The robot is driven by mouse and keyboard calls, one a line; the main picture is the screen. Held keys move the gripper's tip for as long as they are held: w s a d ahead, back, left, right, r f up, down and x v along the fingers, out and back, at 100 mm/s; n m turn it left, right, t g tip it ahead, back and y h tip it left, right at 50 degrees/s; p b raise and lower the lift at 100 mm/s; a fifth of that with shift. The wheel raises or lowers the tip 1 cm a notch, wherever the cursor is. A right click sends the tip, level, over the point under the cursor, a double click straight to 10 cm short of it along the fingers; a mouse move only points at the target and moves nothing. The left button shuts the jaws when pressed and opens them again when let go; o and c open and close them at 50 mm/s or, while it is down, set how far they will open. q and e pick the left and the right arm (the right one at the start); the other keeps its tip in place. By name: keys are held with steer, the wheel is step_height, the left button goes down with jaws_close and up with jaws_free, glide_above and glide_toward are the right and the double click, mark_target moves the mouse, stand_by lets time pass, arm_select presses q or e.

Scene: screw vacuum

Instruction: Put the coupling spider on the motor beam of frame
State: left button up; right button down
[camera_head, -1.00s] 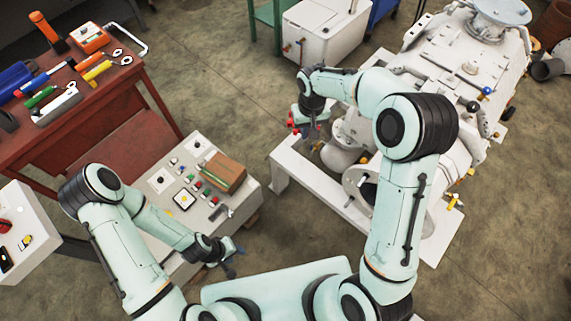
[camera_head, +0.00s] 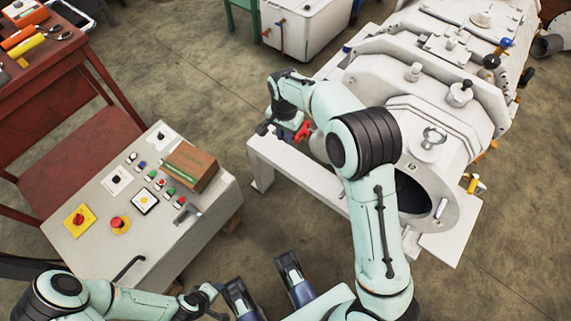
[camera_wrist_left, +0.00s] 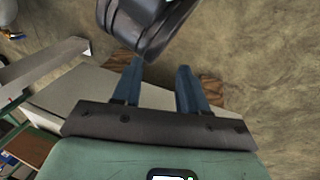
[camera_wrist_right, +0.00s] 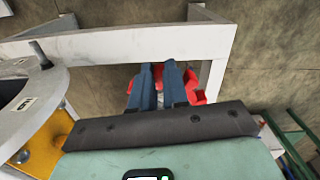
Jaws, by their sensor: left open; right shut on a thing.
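The red coupling spider (camera_head: 303,130) is held at my right gripper (camera_head: 288,130), in the air by the left end of the white frame. In the right wrist view the spider (camera_wrist_right: 197,92) shows red between and beside the blue fingers of my right gripper (camera_wrist_right: 159,68), which hide part of it. A white beam of the frame (camera_head: 308,178) runs in front of the pump; it also shows in the right wrist view (camera_wrist_right: 115,44), beyond the fingertips. My left gripper (camera_wrist_left: 158,70) is open and empty, low at the bottom of the head view.
The large white vacuum pump (camera_head: 440,90) fills the upper right, its round open flange (camera_head: 441,208) facing me. A control cabinet (camera_head: 90,253) with buttons and a brown box (camera_head: 190,167) stands left. A red workbench (camera_head: 88,75) stands beyond it. Floor between cabinet and frame is clear.

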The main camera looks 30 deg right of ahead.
steer(key=shift+w+d+f+m+b, duration=0.2)
steer(key=shift+w+f+m+b, duration=0.1)
steer(key=shift+f, duration=0.25)
steer(key=shift+w+d+f+m+b, duration=0.2)
steer(key=shift+f+b, duration=0.1)
steer(key=shift+f, duration=0.25)
arm_select(q)
steer(key=w+a+f+t+y+b, duration=0.1)
steer(key=w+a+f+b, duration=0.15)
steer(key=w+f, duration=0.25)
arm_select(e)
glide_above(286, 170)
step_height(286, 170, down, 9)
step_height(286, 170, down, 5)
steer(key=shift+a+r+b, duration=0.1)
steer(key=shift+r+b, duration=0.05)
steer(key=shift+b, duration=0.5)
arm_select(q)
steer(key=s+f+g+b, duration=0.1)
steer(key=s+f, duration=0.4)
steer(key=shift+s+a+n+g+b, duration=0.3)
steer(key=shift+a+n+b, duration=0.05)
steer(key=shift+a+n, duration=0.05)
arm_select(e)
steer(key=shift+f, duration=3.05)
arm_select(q)
steer(key=shift+f, duration=0.1)
